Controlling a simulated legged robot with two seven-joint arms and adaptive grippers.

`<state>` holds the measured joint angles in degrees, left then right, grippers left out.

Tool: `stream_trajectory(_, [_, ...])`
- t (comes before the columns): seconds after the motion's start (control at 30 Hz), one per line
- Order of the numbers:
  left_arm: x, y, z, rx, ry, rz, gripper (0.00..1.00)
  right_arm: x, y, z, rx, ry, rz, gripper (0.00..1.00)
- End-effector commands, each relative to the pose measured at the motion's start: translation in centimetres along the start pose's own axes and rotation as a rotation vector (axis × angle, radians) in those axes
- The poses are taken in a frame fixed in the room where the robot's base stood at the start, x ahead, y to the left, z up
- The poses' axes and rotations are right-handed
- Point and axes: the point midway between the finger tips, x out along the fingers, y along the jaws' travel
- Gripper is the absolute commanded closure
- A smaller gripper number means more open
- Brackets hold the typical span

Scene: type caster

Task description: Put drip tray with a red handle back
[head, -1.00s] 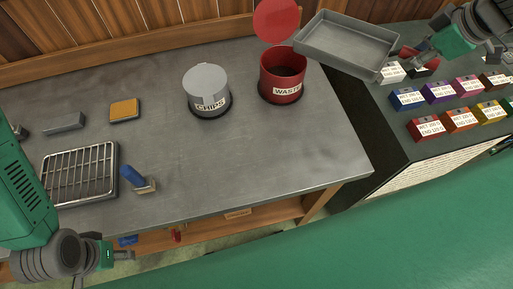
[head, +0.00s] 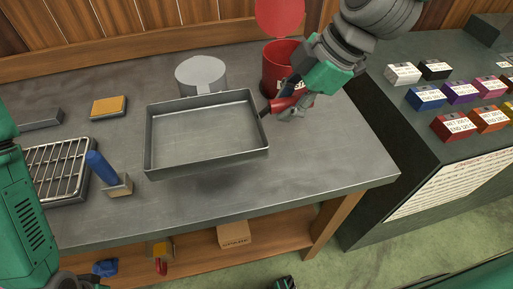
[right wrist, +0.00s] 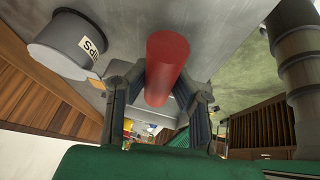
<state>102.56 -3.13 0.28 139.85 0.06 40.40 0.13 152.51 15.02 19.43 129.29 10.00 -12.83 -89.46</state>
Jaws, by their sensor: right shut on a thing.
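The drip tray (head: 207,165) is a shallow grey metal pan with a red handle (head: 283,104) on its right side. It is in the air above the workbench, roughly level, open side up. My right gripper (head: 291,108) is shut on the red handle.
The grey workbench (head: 330,165) has a wire rack (head: 55,165), a blue-handled tool (head: 103,168), a yellow sponge-like block (head: 109,106), a CHIPS can (head: 200,73) and a red WASTE bin (head: 283,62). A SPARE box (head: 234,234) is on the shelf below. Coloured boxes stand on the right cabinet.

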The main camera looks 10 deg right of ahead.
Motion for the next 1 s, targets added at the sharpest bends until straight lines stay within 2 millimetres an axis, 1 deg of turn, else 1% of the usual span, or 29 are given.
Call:
stream_trajectory(0.03, [0.3,0.0,0.0,0.000,0.000,0.000,0.55,0.9,-0.3,0.5,0.004,-0.001,-0.005,1.00])
stream_trajectory(0.1, [0.6,0.0,0.0,0.000,0.000,0.000,0.55,2.2,-0.5,1.2,0.005,-0.002,-0.006,1.00])
stream_trajectory(0.2, [0.9,0.0,0.1,0.000,0.000,0.000,0.55,3.8,-0.8,2.0,0.004,-0.001,-0.004,1.00])
stream_trajectory(0.47, [1.3,0.0,0.1,0.000,-0.001,0.000,0.55,5.7,-1.2,3.0,0.004,-0.001,-0.001,1.00])
stream_trajectory(0.63, [1.9,0.0,0.1,0.000,-0.001,0.000,0.55,7.9,-1.6,4.1,0.005,0.000,-0.002,1.00])
stream_trajectory(0.7, [1.9,0.0,0.1,0.000,-0.001,0.000,0.55,8.3,-1.6,4.3,0.005,-0.001,-0.001,1.00])
stream_trajectory(0.9, [1.9,0.0,0.1,0.000,-0.001,0.000,0.55,8.2,-1.6,4.2,0.003,-0.001,0.002,1.00])
stream_trajectory(1.0, [2.0,0.0,0.1,0.000,-0.001,0.000,0.55,8.4,-1.7,4.3,0.003,-0.001,0.001,1.00])
